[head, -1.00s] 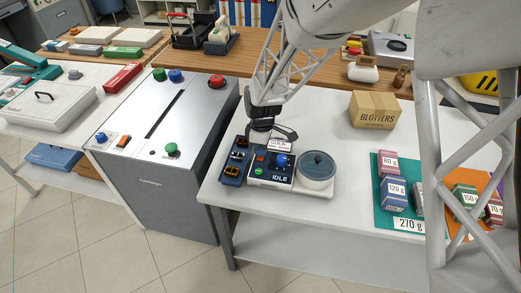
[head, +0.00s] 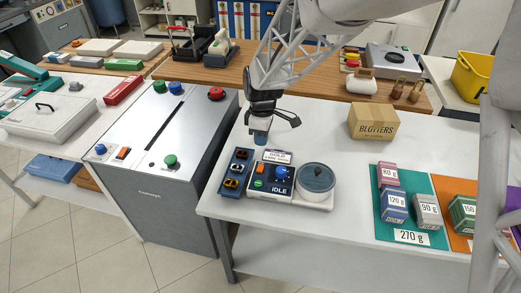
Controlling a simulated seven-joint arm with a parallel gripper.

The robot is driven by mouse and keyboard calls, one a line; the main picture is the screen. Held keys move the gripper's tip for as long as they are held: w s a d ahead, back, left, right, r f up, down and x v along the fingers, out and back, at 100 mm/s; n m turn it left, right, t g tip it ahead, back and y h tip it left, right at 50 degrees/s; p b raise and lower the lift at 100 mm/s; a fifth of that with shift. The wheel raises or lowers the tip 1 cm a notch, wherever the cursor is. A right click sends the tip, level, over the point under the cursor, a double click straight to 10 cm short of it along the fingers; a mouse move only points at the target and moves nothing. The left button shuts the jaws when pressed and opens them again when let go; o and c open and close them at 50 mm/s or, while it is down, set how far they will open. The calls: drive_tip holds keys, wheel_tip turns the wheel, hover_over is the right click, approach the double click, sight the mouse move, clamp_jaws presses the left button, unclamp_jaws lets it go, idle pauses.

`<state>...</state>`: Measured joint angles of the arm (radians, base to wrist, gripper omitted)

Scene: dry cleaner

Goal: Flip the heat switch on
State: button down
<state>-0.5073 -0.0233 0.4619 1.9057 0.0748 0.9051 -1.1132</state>
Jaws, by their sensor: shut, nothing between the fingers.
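A small hot-plate unit (head: 270,195) with a dark panel sits near the front left of the white table. The switch's label and position are too small to read. A round grey lidded pot (head: 317,177) stands on the unit's right side. My gripper (head: 272,120) is shut and empty, above and behind the unit, apart from the switch. A small blue thing (head: 260,138) shows just below it; I cannot tell what it is.
A blue tray (head: 229,190) with small parts is left of the unit. A BLOTTERS box (head: 373,124) stands behind right; weight-marked packets lie on coloured mats (head: 437,237) at right. A grey machine (head: 140,165) with its own buttons stands left across a gap.

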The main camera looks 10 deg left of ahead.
sight(260, 171)
drive_tip(key=shift+w+r, duration=0.15)
drive_tip(key=shift+r, duration=1.1)
drive_tip(key=shift+w+r, duration=0.15)
drive_tip(key=shift+r, duration=1.05)
drive_tip(key=shift+s, duration=0.25)
drive_tip(key=shift+s, duration=0.45)
drive_tip(key=shift+d+f, duration=0.1)
drive_tip(key=shift+f, duration=0.1)
drive_tip(key=f, duration=0.4)
drive_tip(key=s+f, duration=0.1)
drive_tip(key=f, duration=0.8)
drive_tip(key=shift+s+f, duration=0.35)
drive_tip(key=shift+s+f, duration=0.1)
drive_tip(key=shift+f, duration=0.15)
